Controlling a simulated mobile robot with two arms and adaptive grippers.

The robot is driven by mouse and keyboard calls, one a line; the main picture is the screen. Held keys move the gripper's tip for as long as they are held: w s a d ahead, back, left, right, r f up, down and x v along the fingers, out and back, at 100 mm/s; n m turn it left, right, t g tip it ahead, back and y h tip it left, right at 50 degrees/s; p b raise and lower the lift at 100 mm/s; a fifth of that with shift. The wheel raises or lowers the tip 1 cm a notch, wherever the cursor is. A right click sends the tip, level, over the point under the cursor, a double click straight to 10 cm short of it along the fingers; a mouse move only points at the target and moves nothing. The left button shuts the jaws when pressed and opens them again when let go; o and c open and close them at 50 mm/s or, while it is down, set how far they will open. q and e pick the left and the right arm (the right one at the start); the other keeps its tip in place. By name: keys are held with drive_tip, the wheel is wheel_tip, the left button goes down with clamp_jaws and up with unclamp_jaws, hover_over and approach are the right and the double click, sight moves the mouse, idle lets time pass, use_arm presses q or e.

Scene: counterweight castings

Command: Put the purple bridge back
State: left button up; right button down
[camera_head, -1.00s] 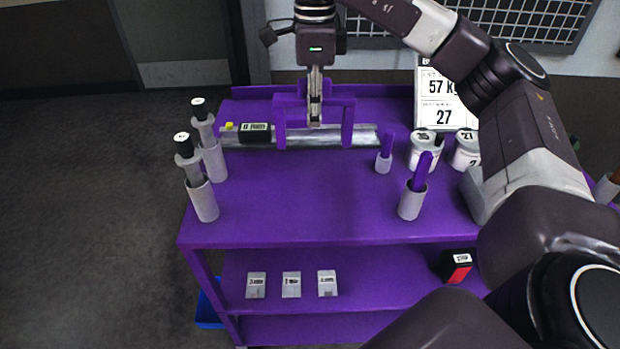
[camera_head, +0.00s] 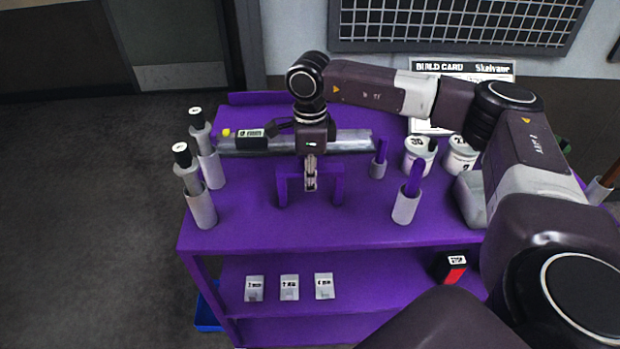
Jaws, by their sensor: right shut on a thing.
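The purple bridge (camera_head: 338,183) is an upside-down U with two legs and a crossbar. My right gripper (camera_head: 310,187) points down and is shut on the middle of its crossbar. The bridge is upright over the purple table top (camera_head: 255,225), in front of a silver bar (camera_head: 350,141). I cannot tell whether its legs touch the table. The gripper hides the middle of the crossbar. My left gripper does not show.
Two grey cylinders with black tops, one (camera_head: 202,208) in front of the other, stand at the left. Purple pegs in grey cups, one (camera_head: 405,207) at front right, and white jars (camera_head: 418,156) stand right. A build card (camera_head: 460,68) is behind. The front middle is clear.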

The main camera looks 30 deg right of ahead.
drive_tip(key=shift+f, duration=0.1)
drive_tip(key=c, duration=1.7)
unclamp_jaws()
drive_tip(key=shift+c, duration=0.2)
drive_tip(key=shift+r, duration=0.25)
wheel_tip(320, 180, up, 12)
drive_tip(key=shift+f+b, duration=0.1)
drive_tip(key=shift+b, duration=1.05)
